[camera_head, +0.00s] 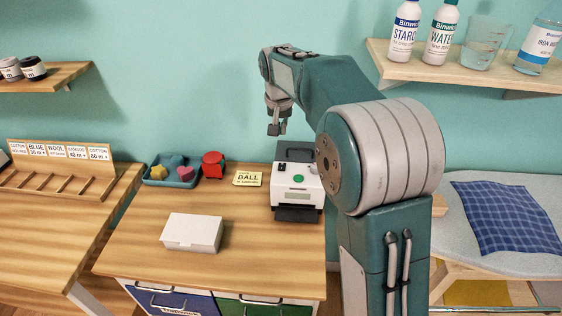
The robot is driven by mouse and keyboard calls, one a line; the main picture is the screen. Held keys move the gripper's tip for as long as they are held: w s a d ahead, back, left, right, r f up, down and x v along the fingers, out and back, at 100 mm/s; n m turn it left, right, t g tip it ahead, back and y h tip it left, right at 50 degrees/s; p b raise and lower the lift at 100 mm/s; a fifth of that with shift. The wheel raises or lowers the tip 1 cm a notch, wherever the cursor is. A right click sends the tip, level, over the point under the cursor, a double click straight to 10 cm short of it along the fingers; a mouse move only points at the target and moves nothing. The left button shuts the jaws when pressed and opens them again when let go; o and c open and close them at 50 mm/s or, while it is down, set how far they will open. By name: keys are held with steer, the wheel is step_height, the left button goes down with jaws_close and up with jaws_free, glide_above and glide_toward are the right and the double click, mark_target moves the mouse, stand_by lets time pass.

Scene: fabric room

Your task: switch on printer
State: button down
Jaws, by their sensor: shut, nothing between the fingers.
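The printer (297,186) is a small white box with a dark back part and a dark front slot. It stands at the back right of the wooden cabinet top. A round green button (298,178) shows on its top. My gripper (276,131) is shut and empty, pointing down. In the picture it appears above and slightly left of the printer, apart from it. My arm covers the area just right of the printer.
A white box (192,232) lies on the cabinet top (262,255). A blue tray (172,170) with coloured shapes, a red round object (213,164) and a yellow card (247,179) stand left of the printer. A shelf with bottles (440,68) hangs at upper right.

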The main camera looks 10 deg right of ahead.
mark_target(282, 165)
steer(key=x, duration=0.8)
steer(key=s+x, duration=0.1)
steer(key=x, duration=0.3)
steer(key=shift+w+f, duration=0.1)
steer(key=shift+f, duration=0.95)
steer(key=shift+a+f, duration=0.1)
steer(key=shift+f, duration=0.2)
steer(key=shift+r, duration=0.1)
steer(key=shift+w+d+r, duration=0.25)
steer(key=shift+w+r, duration=0.1)
steer(key=shift+w, duration=0.2)
steer(key=shift+r, duration=0.1)
